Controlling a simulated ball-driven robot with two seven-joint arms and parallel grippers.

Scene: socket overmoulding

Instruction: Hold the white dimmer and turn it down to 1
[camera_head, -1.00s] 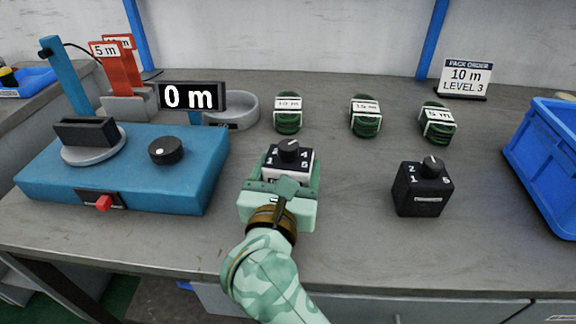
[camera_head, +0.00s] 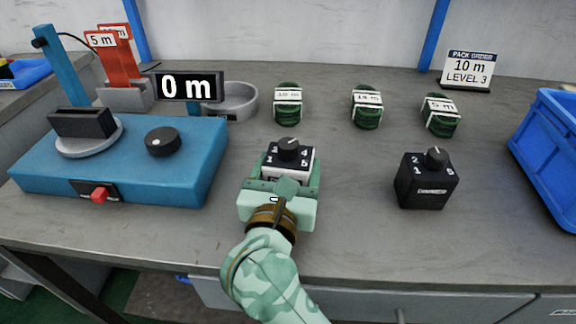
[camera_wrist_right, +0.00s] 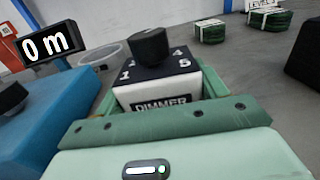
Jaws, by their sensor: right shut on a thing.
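The white dimmer (camera_head: 289,160) stands upright on the bench, with a dark top face, printed numbers and a black knob (camera_head: 288,146). It also shows in the right wrist view (camera_wrist_right: 160,94), where its DIMMER label and the numbers 1, 4 and 5 can be read. My right gripper (camera_head: 281,180) is shut on the dimmer's body, with a green jaw along each side. The knob (camera_wrist_right: 149,46) is free of the jaws. Its exact setting is hard to tell. My left gripper is not in view.
A black dimmer (camera_head: 426,181) stands to the right. A blue machine (camera_head: 120,165) with a "0 m" display (camera_head: 187,87) is at the left. Green coils (camera_head: 288,106) lie behind. A sign (camera_head: 468,70) reads 10 m, LEVEL 3. A blue crate (camera_head: 548,150) is at the right edge.

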